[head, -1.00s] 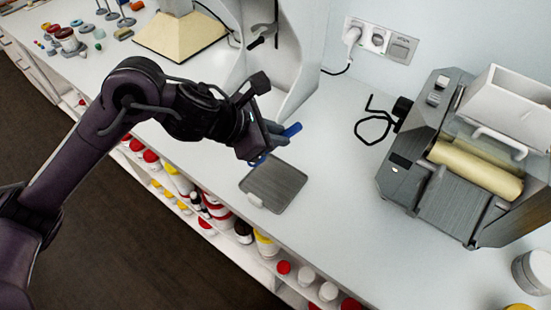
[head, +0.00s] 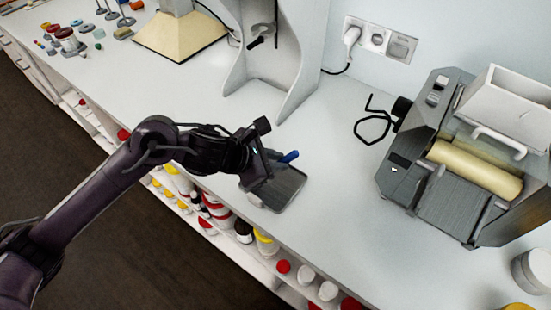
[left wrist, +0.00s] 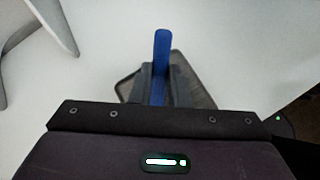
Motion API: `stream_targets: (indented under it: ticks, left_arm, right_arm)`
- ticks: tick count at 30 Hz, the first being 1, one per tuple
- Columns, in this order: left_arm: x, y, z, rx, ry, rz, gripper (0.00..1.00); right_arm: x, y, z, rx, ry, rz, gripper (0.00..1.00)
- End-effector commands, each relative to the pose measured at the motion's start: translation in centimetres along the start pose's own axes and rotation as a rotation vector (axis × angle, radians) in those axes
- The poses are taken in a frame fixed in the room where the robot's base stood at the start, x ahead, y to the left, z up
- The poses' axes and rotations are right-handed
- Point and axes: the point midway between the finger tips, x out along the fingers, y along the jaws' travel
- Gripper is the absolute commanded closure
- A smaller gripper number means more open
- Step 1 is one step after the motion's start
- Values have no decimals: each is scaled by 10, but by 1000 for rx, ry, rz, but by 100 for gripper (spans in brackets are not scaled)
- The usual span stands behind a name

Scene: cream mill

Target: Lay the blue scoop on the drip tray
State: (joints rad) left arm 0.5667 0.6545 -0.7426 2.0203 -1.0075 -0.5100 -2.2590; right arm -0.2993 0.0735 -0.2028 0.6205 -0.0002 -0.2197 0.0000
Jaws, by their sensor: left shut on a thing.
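The blue scoop (head: 289,156) is held in my left gripper (head: 270,165), with its blue end sticking out past the fingers. In the left wrist view the blue scoop (left wrist: 162,52) points away from me between the two fingers (left wrist: 160,85), which are shut on it. The dark grey drip tray (head: 288,190) lies on the counter under and beside the gripper. In the left wrist view the drip tray (left wrist: 195,88) shows behind the fingers. The rest of the scoop is hidden by the gripper, and I cannot tell whether it touches the tray. My right gripper is not in view.
A white machine stand (head: 290,75) rises behind the tray. A grey roller mill (head: 440,170) stands at the right, with a black cable (head: 373,128) near it. The white counter (head: 335,200) between tray and mill is clear. Shelves with bottles lie below its front edge.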

Motion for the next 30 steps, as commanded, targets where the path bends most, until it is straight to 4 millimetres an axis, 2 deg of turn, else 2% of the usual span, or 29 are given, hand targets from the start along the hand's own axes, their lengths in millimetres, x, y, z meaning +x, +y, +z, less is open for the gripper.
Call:
stream_targets:
  ticks: [1,2,6,18,23,30]
  left_arm:
    - [2,0,-2,1,0,0,100]
    - [1,0,-1,0,0,0,81]
    - [1,0,-1,0,0,0,63]
    - [-5,1,1,1,0,1,63]
    - [-33,1,-1,7,2,4,63]
    - [-85,1,-1,5,2,4,63]
  right_arm:
    - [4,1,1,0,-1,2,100]
    - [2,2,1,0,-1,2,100]
    - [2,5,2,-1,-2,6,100]
    - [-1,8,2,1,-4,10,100]
    - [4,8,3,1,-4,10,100]
    - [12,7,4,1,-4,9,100]
